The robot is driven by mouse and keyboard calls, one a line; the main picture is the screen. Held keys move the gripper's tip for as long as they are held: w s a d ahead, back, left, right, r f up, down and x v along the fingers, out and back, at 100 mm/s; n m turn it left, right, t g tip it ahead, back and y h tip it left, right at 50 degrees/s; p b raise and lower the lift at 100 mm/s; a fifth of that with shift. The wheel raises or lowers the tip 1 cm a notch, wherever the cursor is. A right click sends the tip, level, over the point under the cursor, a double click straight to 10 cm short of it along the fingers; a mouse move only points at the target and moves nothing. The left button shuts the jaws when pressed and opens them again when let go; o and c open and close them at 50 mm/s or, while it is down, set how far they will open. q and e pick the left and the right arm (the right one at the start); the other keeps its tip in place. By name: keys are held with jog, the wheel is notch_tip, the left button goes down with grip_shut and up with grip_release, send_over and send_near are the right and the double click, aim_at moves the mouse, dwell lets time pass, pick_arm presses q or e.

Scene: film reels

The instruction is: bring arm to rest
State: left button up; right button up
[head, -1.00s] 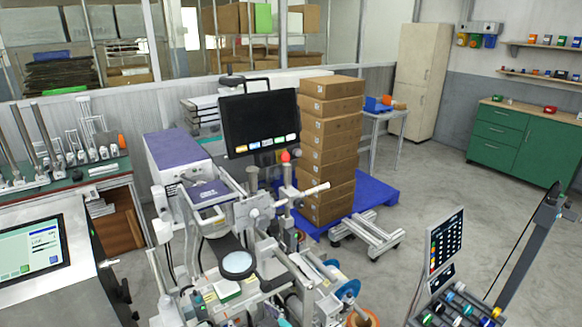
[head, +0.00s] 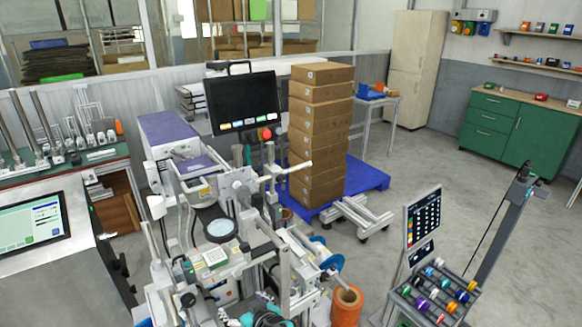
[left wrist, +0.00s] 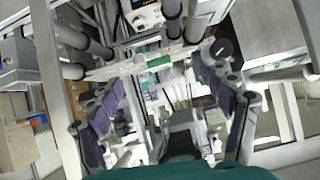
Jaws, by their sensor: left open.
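My left gripper (head: 264,314) shows at the bottom edge of the head view, low in front of the grey and white machine (head: 222,230), with only a teal and grey part of it visible. In the left wrist view my left gripper (left wrist: 167,105) is open, its two purple-padded fingers wide apart. I see nothing held between them; machine parts fill the background there. I cannot tell whether the fingers touch the machine. My right gripper is not in view.
A black monitor (head: 240,104) stands above the machine. Stacked cardboard boxes (head: 318,135) stand on a blue pallet (head: 366,177). An orange roll (head: 346,306) is at the lower right of the machine. A rack of coloured rolls (head: 436,296) stands farther right. Floor (head: 420,165) is clear beyond it.

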pick_arm(q)
jog(key=s+a+r+m+g+h, duration=0.1)
jog(key=s+a+r+m+h, duration=0.1)
jog(key=s, duration=0.5)
jog(key=s+a+r+m+g+h, duration=0.1)
jog(key=s+a+r+m+h, duration=0.1)
jog(key=s, duration=0.5)
jog(key=shift+s+a+r+m+h, duration=0.35)
jog(key=shift+a+m+h, duration=0.2)
jog(key=shift+m+h, duration=0.65)
